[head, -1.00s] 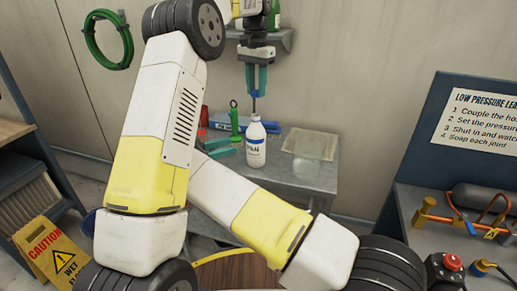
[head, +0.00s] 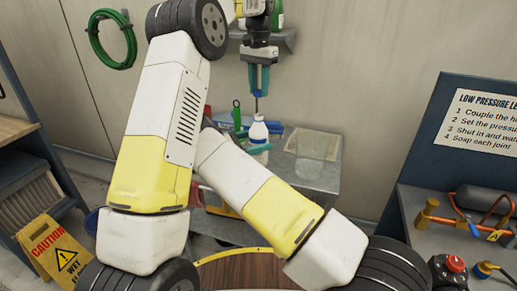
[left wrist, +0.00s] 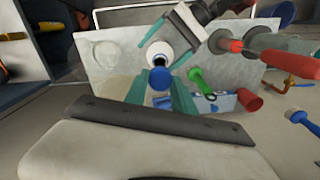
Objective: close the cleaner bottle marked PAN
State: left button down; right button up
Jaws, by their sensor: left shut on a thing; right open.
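The white cleaner bottle (head: 258,131) stands upright on the grey bench; its label is mostly hidden now. The left wrist view shows its white top (left wrist: 157,49) with a dark mouth. My left gripper (head: 259,90) points down above the bottle, shut on a blue cap (left wrist: 160,78). A thin dark piece hangs below the cap, close over the bottle's mouth. My right gripper (head: 262,139) is open, its teal fingers either side of the bottle's upper part. Whether they touch it cannot be told. My crossing arms hide part of the bench.
The grey bench (head: 313,177) carries a pale flat sheet (head: 317,146) right of the bottle. A green tool (left wrist: 201,83), a blue item and a red cylinder (left wrist: 249,99) lie close by. A wall shelf (head: 289,38) is behind my left gripper.

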jog(key=shift+d, duration=0.15)
grip_shut()
pick_arm(q)
jog(key=shift+f, duration=2.5)
jog(key=shift+f, duration=0.1)
jog(key=shift+f, duration=0.8)
jog(key=shift+f, duration=0.55)
